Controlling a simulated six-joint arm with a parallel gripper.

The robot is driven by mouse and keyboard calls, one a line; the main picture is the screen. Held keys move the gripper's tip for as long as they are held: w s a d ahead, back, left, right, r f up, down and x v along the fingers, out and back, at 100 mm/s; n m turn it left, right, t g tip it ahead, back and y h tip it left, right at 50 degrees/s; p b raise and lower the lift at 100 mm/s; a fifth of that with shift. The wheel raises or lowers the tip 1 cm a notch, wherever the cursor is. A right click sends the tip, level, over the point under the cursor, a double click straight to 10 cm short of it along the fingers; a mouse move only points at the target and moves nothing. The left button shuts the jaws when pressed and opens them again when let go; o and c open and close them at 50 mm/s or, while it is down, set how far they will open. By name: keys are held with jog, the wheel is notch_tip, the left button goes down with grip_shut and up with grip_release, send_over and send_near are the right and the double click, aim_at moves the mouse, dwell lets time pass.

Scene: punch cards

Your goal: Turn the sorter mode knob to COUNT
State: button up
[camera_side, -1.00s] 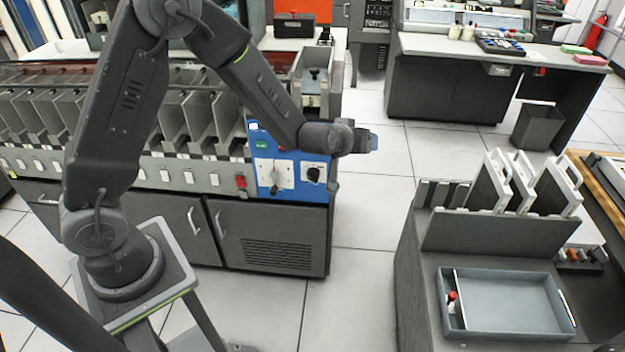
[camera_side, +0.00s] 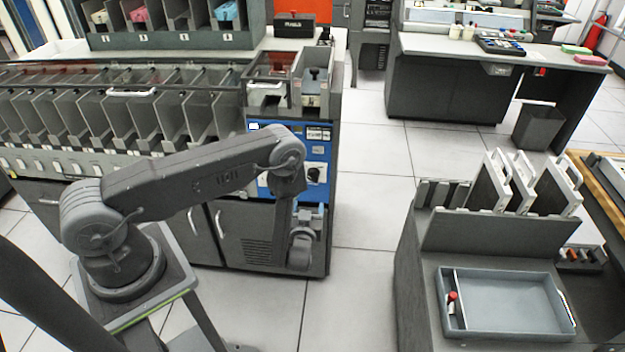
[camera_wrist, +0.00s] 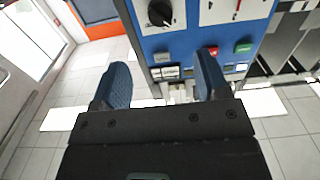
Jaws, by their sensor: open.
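The black round knob (camera_side: 317,174) sits on a white plate at the right side of the sorter's blue panel (camera_side: 262,187). In the wrist view the knob (camera_wrist: 160,12) is at the top edge, with its plate partly cut off. Its labels are not legible. My gripper (camera_wrist: 162,60) is open and empty, its two blue fingers spread apart. In this view the knob lies beyond the fingertips, between their lines and apart from them. In the side view my forearm hangs in front of the panel, hiding part of it, and the fingers are hard to make out.
A second white plate (camera_wrist: 232,10) with a pointer is beside the knob. A green button (camera_wrist: 243,47) and a red one (camera_wrist: 213,50) lie near the right finger. Sorter pockets (camera_side: 120,115) run left of the panel. Open floor (camera_side: 365,205) lies to its right.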

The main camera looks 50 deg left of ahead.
aim_at(312, 180)
jog(key=x, duration=1.2)
jog(key=shift+w+a, duration=0.25)
jog(key=c, duration=0.9)
